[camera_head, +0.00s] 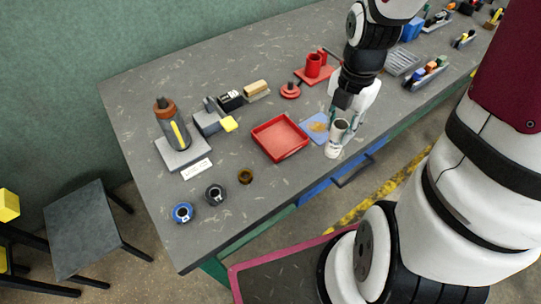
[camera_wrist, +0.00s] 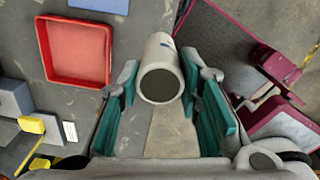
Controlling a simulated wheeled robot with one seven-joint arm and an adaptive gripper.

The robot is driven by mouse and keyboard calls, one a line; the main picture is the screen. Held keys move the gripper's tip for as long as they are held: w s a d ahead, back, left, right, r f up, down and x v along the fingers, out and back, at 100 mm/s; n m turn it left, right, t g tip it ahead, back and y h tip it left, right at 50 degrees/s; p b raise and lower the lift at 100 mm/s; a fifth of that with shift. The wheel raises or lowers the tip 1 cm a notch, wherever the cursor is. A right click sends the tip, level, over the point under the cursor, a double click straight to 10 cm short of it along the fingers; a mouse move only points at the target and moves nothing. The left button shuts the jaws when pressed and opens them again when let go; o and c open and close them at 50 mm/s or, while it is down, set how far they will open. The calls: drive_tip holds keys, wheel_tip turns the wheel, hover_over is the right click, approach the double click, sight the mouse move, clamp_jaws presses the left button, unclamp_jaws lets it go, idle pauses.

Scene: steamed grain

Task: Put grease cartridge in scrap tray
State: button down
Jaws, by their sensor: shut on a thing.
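The grease cartridge, a white cylinder with a dark grey open-looking end (camera_head: 335,143), is at the front edge of the bench. It also shows in the wrist view (camera_wrist: 160,68), between the teal finger pads. My gripper (camera_head: 345,133) is shut on it; in the wrist view my gripper (camera_wrist: 163,95) has a finger on each side of it. Whether the cartridge touches the bench is hard to tell. The scrap tray, a shallow red square tray (camera_head: 280,137), lies to the left of the cartridge and looks empty. It also shows at upper left in the wrist view (camera_wrist: 77,50).
Behind stand a red fixture (camera_head: 314,67) and a red knobbed piece (camera_head: 290,91). Left are a grey stand with a dark cylinder (camera_head: 172,125) and several rings. Bench before the tray is mostly clear.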

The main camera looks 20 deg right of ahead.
drive_tip(key=shift+s+a+f, duration=0.1)
drive_tip(key=shift+a, duration=0.1)
drive_tip(key=w+a+f+b, duration=0.1)
drive_tip(key=w+a+f, duration=0.4)
drive_tip(key=w+a, duration=0.4)
drive_tip(key=shift+w+a, duration=0.25)
drive_tip(key=shift+w, duration=1.35)
drive_tip(key=shift+f, duration=0.1)
drive_tip(key=c, duration=1.2)
unclamp_jaws()
drive_tip(key=shift+o, duration=0.2)
